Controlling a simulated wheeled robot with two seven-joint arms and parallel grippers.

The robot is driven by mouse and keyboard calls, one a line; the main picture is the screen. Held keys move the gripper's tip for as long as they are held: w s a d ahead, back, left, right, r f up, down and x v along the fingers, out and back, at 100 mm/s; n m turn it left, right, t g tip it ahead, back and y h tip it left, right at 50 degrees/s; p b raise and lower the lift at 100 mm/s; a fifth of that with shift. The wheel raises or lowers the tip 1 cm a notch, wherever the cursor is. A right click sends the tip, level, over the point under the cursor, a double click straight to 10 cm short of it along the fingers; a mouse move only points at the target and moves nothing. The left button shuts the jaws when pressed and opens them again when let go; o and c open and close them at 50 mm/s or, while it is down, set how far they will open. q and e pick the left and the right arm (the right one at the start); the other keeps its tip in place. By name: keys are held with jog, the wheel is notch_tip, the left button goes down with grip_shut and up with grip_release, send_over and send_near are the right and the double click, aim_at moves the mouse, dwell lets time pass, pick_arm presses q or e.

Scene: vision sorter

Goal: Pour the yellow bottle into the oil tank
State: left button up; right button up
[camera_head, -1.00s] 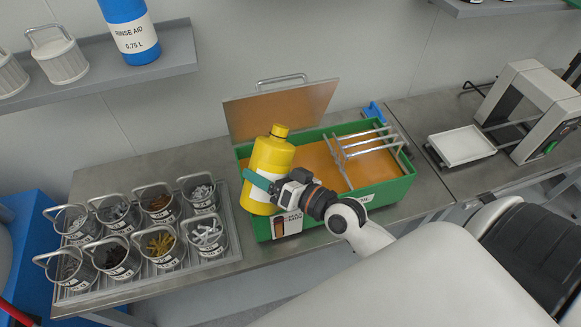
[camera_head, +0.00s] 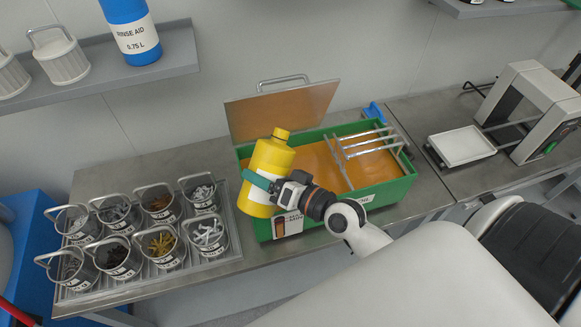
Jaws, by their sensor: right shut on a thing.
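The yellow bottle (camera_head: 271,160) is nearly upright in front of the left end of the green oil tank (camera_head: 385,191), with its cap end up. My right gripper (camera_head: 262,186) is shut on the bottle around its lower middle. The oil tank holds orange-brown liquid (camera_head: 318,166), and its brown lid (camera_head: 283,109) stands raised at the back. A metal rack (camera_head: 368,140) sits over the right part of the tank. My left gripper is not in view.
A tray (camera_head: 230,243) with several metal cups of small parts stands left of the tank. A shelf (camera_head: 178,62) above holds a blue rinse aid bottle (camera_head: 133,36) and metal baskets. A grey machine with a white tray (camera_head: 461,146) stands at the right.

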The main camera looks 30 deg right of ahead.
jog(key=shift+s+r, duration=0.1)
jog(key=shift+r, duration=0.1)
jog(key=shift+s+m, duration=0.15)
jog(key=shift+m, duration=0.15)
jog(key=shift+w+a, duration=0.2)
jog(key=shift+s+d+m, duration=0.1)
jog(key=shift+s+m, duration=0.25)
jog(key=shift+m, duration=0.05)
jog(key=shift+w+a+f+p, duration=0.1)
jog(key=shift+w+a+p, duration=0.1)
jog(key=shift+a+p, duration=0.1)
jog(key=shift+f, duration=0.1)
